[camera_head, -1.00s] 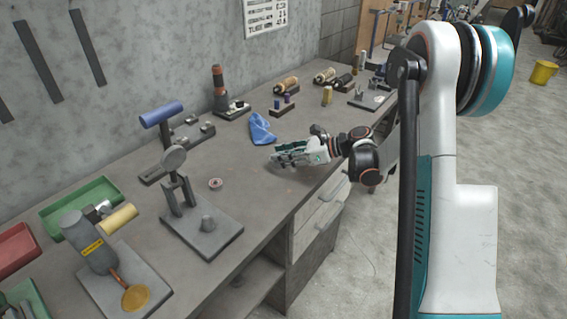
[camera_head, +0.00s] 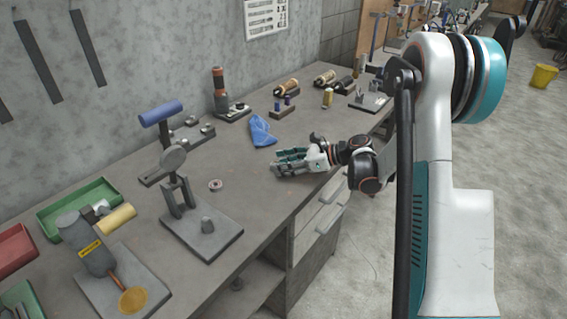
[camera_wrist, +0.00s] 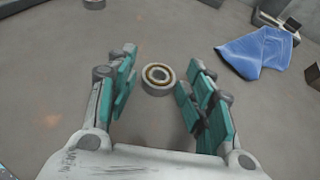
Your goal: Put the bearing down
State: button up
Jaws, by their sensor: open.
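The bearing (camera_wrist: 158,78), a grey metal ring with a brass-coloured inner band, shows in the wrist view between the fingers of my gripper (camera_wrist: 160,72). It appears to lie flat on the grey workbench (camera_wrist: 60,75). The fingers are spread, with a clear gap on the left; the right finger is very close to it, and I cannot tell whether they touch. In the head view my gripper (camera_head: 283,162) is low over the bench near its front edge, and the bearing between its fingers is hidden.
A second small ring (camera_head: 215,185) lies on the bench near a grey press (camera_head: 175,160); it also shows in the wrist view (camera_wrist: 93,3). A blue cloth (camera_head: 262,131) lies behind my gripper. Trays and tools stand left and along the wall. Bench around the bearing is clear.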

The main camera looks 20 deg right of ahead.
jog(key=shift+d, duration=0.1)
jog(key=shift+r+p, duration=0.2)
jog(key=shift+p, duration=0.1)
jog(key=p+v, duration=0.3)
jog(key=v, duration=0.9)
